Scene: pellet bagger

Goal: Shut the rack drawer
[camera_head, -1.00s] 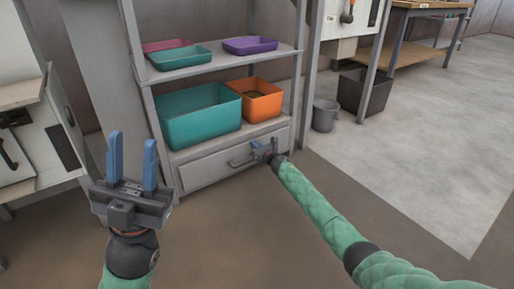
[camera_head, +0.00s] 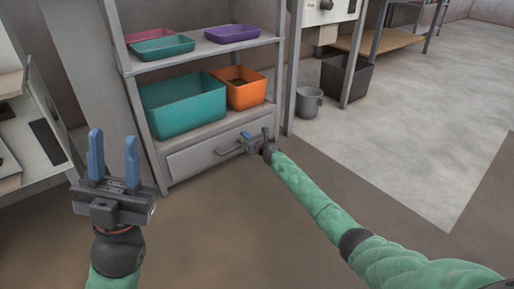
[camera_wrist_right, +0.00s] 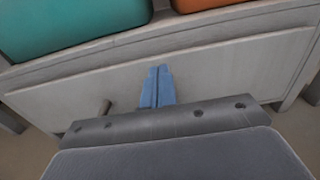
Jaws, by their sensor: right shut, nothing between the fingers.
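The rack drawer (camera_head: 205,157) is a grey front low in the rack, under the shelf with the teal and orange bins. It looks flush or nearly flush with the rack frame. Its dark bar handle (camera_head: 232,149) is partly hidden by my right gripper (camera_head: 246,136). In the right wrist view the drawer front (camera_wrist_right: 225,68) fills the middle. My right gripper (camera_wrist_right: 157,70) is shut and empty there, its blue tips at or very near the drawer face, with the handle end (camera_wrist_right: 105,107) to their left. My left gripper (camera_head: 114,150) is open and empty, raised at the left.
The rack holds a teal bin (camera_head: 182,105), an orange bin (camera_head: 246,93) and shallow trays above. A grey bucket (camera_head: 309,102) and a black bin (camera_head: 346,78) stand right of the rack. A white cabinet (camera_head: 30,130) is at the left. The floor in front is clear.

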